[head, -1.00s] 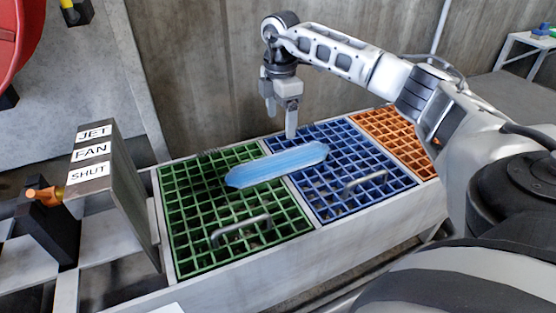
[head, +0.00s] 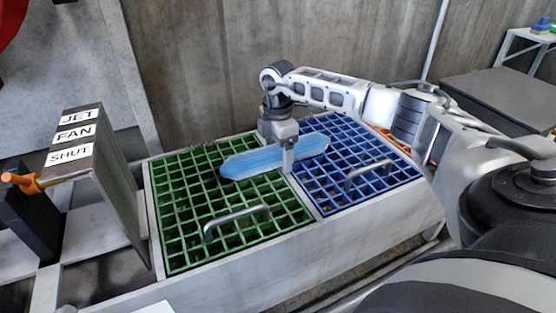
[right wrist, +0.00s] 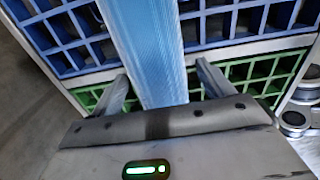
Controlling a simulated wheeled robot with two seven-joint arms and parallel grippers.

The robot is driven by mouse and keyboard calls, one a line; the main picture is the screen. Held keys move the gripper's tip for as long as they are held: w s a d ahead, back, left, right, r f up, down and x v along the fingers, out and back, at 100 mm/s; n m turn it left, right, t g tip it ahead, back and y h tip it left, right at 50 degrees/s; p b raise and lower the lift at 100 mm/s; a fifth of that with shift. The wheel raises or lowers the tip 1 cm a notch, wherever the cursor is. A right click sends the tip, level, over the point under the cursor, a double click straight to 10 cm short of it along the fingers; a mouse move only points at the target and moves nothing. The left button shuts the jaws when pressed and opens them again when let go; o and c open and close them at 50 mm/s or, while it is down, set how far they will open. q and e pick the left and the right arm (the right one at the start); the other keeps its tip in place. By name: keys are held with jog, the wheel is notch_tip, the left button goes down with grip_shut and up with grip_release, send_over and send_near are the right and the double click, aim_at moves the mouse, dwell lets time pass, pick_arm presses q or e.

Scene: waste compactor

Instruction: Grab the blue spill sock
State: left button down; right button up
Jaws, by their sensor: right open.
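The blue spill sock (head: 250,163) is a light blue padded strip. It lies across the green grate (head: 187,222) and the blue grate (head: 318,203), over the divider between them. My right gripper (head: 280,160) is lowered over the sock, pointing down, with one finger in front of its near side. In the right wrist view the sock (right wrist: 146,50) runs between the two open fingers (right wrist: 162,85), with a gap on each side. The far finger is mostly hidden in the head view. My left gripper is out of view.
Grab handles stand up from the green grate (head: 237,222) and the blue grate (head: 368,174). A panel labelled JET, FAN, SHUT (head: 105,180) stands at the left. A concrete wall (head: 200,60) closes off the back.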

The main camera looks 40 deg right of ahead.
jog(key=shift+r, duration=0.1)
jog(key=c, duration=1.2)
